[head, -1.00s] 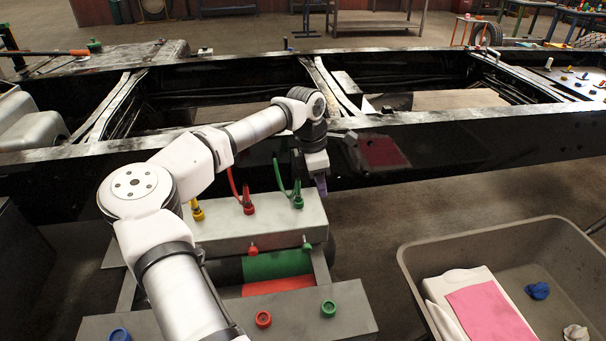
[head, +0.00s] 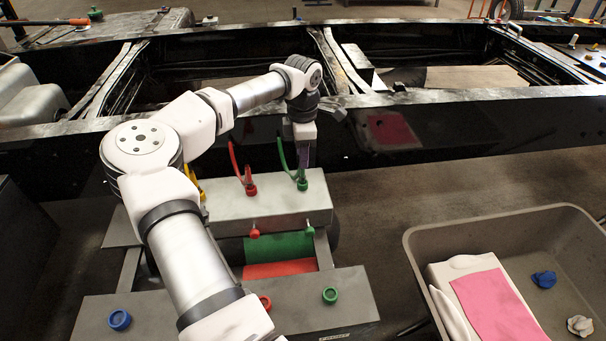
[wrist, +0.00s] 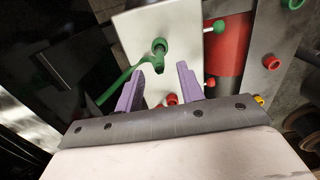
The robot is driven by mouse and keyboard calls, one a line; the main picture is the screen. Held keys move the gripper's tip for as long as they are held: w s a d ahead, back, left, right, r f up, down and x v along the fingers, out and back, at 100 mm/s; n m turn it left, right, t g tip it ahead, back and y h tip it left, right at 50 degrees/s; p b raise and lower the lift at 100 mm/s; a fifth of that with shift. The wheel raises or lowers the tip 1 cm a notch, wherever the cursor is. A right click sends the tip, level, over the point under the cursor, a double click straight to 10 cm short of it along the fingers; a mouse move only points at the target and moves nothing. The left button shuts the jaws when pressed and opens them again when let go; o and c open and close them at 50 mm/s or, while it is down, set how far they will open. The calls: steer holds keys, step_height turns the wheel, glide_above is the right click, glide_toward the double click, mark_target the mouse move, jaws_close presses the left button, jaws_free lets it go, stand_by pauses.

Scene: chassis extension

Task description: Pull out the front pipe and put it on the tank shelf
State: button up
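A green pipe (head: 283,158) stands in a green fitting (head: 302,185) at the right end of a grey metal box top (head: 262,203), which may be the tank shelf. In the wrist view the green pipe (wrist: 115,85) runs down-left from its fitting (wrist: 160,46). My gripper (head: 305,155) is just above that fitting, beside the pipe. In the wrist view my gripper's (wrist: 158,82) purple fingers are apart, with nothing clasped between them. A red pipe (head: 235,160) stands to the left. A yellow pipe (head: 201,187) is mostly hidden behind my arm.
The black chassis rail (head: 450,125) runs close behind my gripper. A grey bin (head: 420,240) with a pink cloth (head: 493,302) stands at the right. A lower grey shelf (head: 350,300) with blue, red and green caps lies in front. Floor shows between box and bin.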

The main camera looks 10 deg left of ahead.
mark_target(303, 184)
step_height(303, 184, down, 8)
steer(key=b, duration=0.4)
stand_by(1.1)
jaws_close()
steer(key=o, duration=0.8)
jaws_free()
steer(key=shift+c, duration=0.2)
step_height(303, 184, up, 14)
steer(key=shift+f+b, duration=0.1)
steer(key=shift+b, duration=1)
